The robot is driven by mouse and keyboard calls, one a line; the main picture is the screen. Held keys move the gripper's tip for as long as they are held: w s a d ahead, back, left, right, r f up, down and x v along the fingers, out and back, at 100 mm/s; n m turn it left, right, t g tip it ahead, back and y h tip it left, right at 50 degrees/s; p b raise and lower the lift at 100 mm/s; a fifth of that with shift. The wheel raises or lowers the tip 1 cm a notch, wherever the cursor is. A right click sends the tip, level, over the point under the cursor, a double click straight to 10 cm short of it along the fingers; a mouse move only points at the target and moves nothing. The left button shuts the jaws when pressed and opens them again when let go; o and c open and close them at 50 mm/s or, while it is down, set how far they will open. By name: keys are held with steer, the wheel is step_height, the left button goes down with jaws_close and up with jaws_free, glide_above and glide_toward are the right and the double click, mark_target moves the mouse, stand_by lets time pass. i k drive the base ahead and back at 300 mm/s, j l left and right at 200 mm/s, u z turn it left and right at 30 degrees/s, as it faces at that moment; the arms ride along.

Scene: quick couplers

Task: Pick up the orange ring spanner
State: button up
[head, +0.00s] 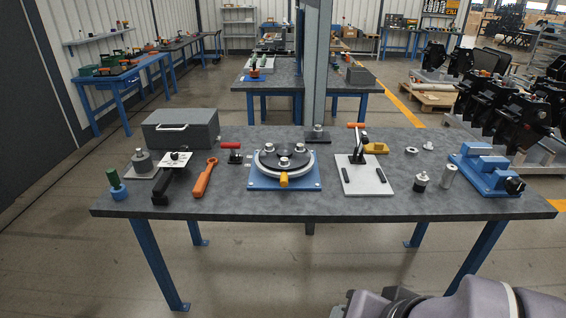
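The orange ring spanner (203,181) lies on the grey workbench (330,204), left of the middle. Its ring end points to the back and its thicker end lies toward the front. It lies between a black clamp-like tool (165,185) on its left and a blue-based round fixture (283,168) on its right, apart from both. My gripper is not in view; only part of my arm shows at the bottom right, away from the spanner.
A grey case (181,129) stands behind the spanner. A red-handled clamp (233,152) is behind it to the right. A green-topped blue piece (116,185) stands at the left. A toggle-clamp plate (364,177) and blue vise (487,172) occupy the right. Bench in front of the spanner is clear.

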mark_target(198, 190)
steer(key=i+j, duration=0.3)
steer(key=j, duration=0.15)
steer(key=i+j, duration=0.25)
steer(key=j, duration=0.2)
steer(key=i+j, duration=0.6)
steer(key=j, duration=0.25)
steer(key=i+j, duration=0.3)
steer(key=j, duration=0.15)
